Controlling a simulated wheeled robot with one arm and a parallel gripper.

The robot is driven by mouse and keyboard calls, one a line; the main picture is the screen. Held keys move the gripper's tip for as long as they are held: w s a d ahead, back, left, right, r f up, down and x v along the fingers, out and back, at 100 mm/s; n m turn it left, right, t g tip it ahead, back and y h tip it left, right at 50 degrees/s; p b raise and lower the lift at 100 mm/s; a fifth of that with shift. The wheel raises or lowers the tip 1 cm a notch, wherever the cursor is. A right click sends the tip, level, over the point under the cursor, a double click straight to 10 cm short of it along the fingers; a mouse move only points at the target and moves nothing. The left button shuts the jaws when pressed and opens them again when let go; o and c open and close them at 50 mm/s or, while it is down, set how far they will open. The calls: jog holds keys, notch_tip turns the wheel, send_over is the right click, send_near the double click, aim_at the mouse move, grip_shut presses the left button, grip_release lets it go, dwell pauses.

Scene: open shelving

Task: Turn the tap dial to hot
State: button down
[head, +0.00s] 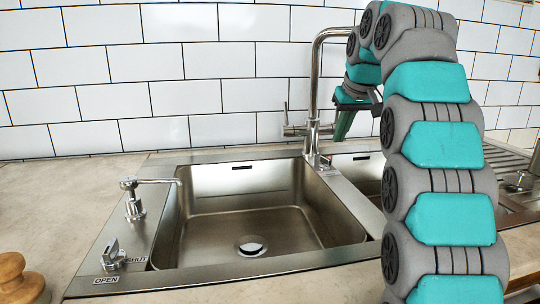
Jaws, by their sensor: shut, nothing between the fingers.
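A metal tap (315,85) with a tall bent spout stands behind the sink. A side control with a thin upright lever (287,124) sticks out on the left of its body, and I take this as the tap dial. My gripper (340,130) is just right of the tap's column, pointing down, shut and empty. The column is between it and the lever. I cannot tell whether it touches the tap.
The left sink basin (262,215) is empty. A second basin (365,172) is partly hidden by my arm. A soap dispenser (134,203) and a knob (112,256) marked OPEN and SHUT stand on the left rim. A wooden object (18,280) sits front left. White tiles (120,95) back the counter.

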aim_at(327, 170)
jog(key=shift+s+f, duration=0.1)
jog(key=shift+f, duration=1.6)
jog(key=shift+f+b, duration=1)
jog(key=shift+f, duration=0.5)
jog(key=shift+w+a, duration=0.2)
jog(key=shift+w, duration=0.1)
jog(key=shift+s+a+p, duration=0.3)
jog(key=shift+a+p, duration=0.05)
jog(key=shift+a, duration=0.3)
jog(key=shift+a, duration=0.55)
